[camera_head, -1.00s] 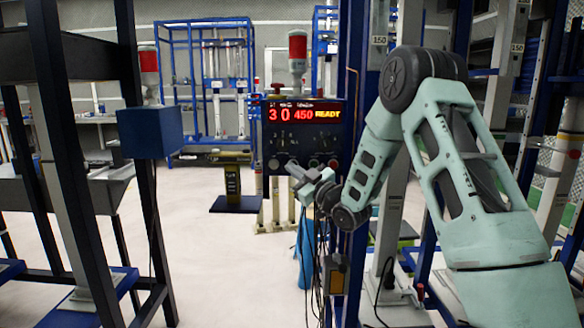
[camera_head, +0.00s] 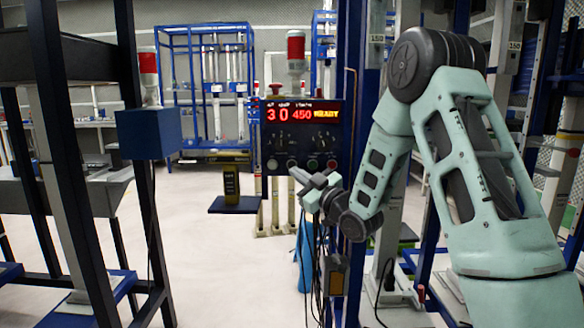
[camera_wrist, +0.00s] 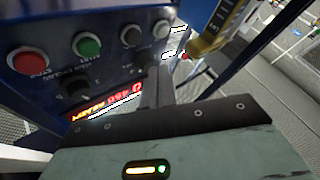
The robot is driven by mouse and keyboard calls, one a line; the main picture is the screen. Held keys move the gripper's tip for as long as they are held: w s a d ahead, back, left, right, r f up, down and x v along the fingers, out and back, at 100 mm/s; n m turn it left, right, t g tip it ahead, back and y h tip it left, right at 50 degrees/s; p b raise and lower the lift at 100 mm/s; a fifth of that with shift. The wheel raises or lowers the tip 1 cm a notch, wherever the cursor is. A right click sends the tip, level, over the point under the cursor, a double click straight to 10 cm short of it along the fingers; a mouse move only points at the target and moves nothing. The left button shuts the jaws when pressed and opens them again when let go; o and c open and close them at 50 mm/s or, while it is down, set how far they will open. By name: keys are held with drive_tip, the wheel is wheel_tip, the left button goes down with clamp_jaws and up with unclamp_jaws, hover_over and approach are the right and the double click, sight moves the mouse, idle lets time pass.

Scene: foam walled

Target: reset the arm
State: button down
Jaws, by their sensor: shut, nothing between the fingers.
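My pale green arm reaches in from the right in the head view. My gripper (camera_head: 297,178) is at its end, just in front of the lower edge of a dark control panel (camera_head: 328,140). It is shut and empty. The panel's red button (camera_wrist: 30,60), green button (camera_wrist: 87,45) and dark knobs are close by on the left. I cannot tell whether the fingers touch the panel.
A blue post (camera_head: 357,90) stands right beside my arm, with cables hanging below the panel. A dark frame with a blue box (camera_head: 149,133) stands at the left. A small black-and-yellow stand (camera_head: 232,185) is behind. The pale floor between is clear.

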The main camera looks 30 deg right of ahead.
drive_tip(key=shift+a, duration=0.1)
idle(0.5)
drive_tip(key=s+a+f+g, duration=0.1)
drive_tip(key=a+f+g, duration=0.25)
drive_tip(key=a, duration=0.45)
drive_tip(key=s+a+f+g, duration=0.15)
drive_tip(key=a+g, duration=0.25)
drive_tip(key=a, duration=0.5)
drive_tip(key=s+a+f+g, duration=0.35)
drive_tip(key=s+a, duration=0.25)
drive_tip(key=s, duration=0.3)
drive_tip(key=s+a+f+g, duration=0.3)
drive_tip(key=s+a+g, duration=0.25)
drive_tip(key=s, duration=0.45)
drive_tip(key=s+a+g+h, duration=0.15)
drive_tip(key=s+g, duration=0.25)
drive_tip(key=s, duration=1.1)
wheel_tip(320, 180, up, 18)
drive_tip(key=s+h+p, duration=0.1)
drive_tip(key=p, duration=1.7)
drive_tip(key=shift+d+f+g, duration=0.15)
drive_tip(key=shift+d+g, duration=0.05)
drive_tip(key=shift+g, duration=0.15)
drive_tip(key=shift+f, duration=0.15)
